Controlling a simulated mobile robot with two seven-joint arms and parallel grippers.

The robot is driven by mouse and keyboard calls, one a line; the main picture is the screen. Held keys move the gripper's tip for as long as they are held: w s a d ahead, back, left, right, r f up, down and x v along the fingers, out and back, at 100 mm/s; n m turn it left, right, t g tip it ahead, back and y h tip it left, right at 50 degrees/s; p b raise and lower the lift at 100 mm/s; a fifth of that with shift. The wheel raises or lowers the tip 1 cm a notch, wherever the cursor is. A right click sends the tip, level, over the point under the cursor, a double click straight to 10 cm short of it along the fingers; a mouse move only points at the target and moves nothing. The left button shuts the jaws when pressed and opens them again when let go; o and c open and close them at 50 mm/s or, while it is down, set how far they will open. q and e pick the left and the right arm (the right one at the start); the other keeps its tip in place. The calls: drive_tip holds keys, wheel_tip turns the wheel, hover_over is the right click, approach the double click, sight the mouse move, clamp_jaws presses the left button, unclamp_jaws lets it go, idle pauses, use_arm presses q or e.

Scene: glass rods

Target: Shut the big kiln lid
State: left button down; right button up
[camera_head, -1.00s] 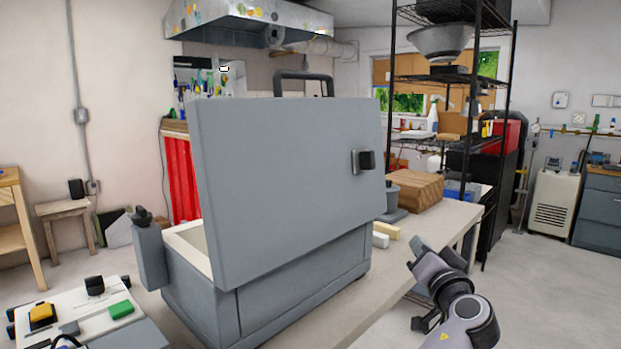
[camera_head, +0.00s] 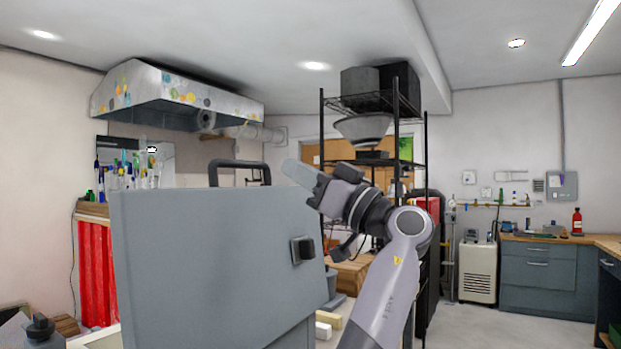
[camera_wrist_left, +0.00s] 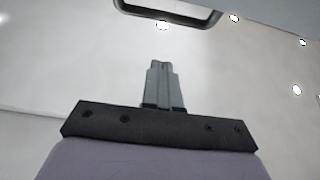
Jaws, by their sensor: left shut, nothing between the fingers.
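The big kiln lid (camera_head: 205,260) is a large flat grey panel, raised open at a steep angle in the head view. A dark latch block (camera_head: 303,249) is on its face near the right edge. A dark loop handle (camera_head: 240,166) shows above its top edge; a dark loop also shows at the top of the left wrist view (camera_wrist_left: 165,14). My left gripper (camera_head: 292,170) is shut and empty, pointing left near the lid's upper right corner. Its closed fingers show in the left wrist view (camera_wrist_left: 161,66), below the loop. The kiln body is mostly out of frame. My right gripper is not in view.
A black wire shelf (camera_head: 362,102) stands behind my arm. A wooden block (camera_head: 352,272) and a pale bar (camera_head: 323,330) are on the table right of the lid. A metal hood (camera_head: 175,97) hangs at the back left. Air above the lid is clear.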

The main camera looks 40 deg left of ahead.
use_arm(q)
drive_tip(key=a+p, duration=0.1)
drive_tip(key=a, duration=0.7)
drive_tip(key=shift+s+r, duration=0.4)
drive_tip(key=shift+a, duration=0.1)
